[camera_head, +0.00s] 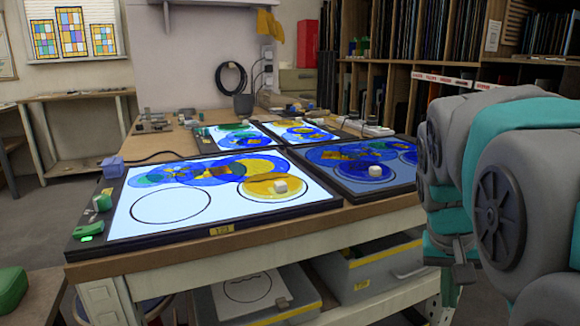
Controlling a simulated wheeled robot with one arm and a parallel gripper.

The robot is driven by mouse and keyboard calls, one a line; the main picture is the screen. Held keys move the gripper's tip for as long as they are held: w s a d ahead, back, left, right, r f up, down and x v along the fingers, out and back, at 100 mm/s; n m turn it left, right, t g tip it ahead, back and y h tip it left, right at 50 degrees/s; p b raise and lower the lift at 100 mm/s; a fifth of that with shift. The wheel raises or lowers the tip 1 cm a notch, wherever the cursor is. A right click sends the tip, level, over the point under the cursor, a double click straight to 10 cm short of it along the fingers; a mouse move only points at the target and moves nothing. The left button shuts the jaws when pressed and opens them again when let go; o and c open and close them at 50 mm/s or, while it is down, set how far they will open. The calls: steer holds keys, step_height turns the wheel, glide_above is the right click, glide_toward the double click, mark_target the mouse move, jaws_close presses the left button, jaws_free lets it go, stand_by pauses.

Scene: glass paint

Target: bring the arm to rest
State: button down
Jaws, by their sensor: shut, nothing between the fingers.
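My arm, grey and teal, is folded at the right edge, close to the camera. My gripper (462,273) hangs low at the end of it, right of the workbench's front right corner and below the bench top. It points down, is small and partly dark in this view, and is shut with nothing in it. It is apart from the bench and the panels.
A lit panel (122,222) with blue, green and yellow glass circles lies on the workbench (230,246). A dimmer panel (390,189) is at its right, with two more behind. Shelves (395,95) of glass sheets stand behind.

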steer(key=s+a+f+n+g+y, duration=0.1)
steer(key=s+a+f+n, duration=0.1)
steer(key=s+a+f, duration=0.3)
steer(key=s+a+f+n+g+y, duration=0.1)
steer(key=s+a+f, duration=0.5)
steer(key=s, duration=0.8)
step_height(320, 180, down, 3)
steer(key=shift+a+f+n+g+y, duration=0.1)
steer(key=shift+a+n+g+y, duration=0.15)
steer(key=shift+n, duration=0.55)
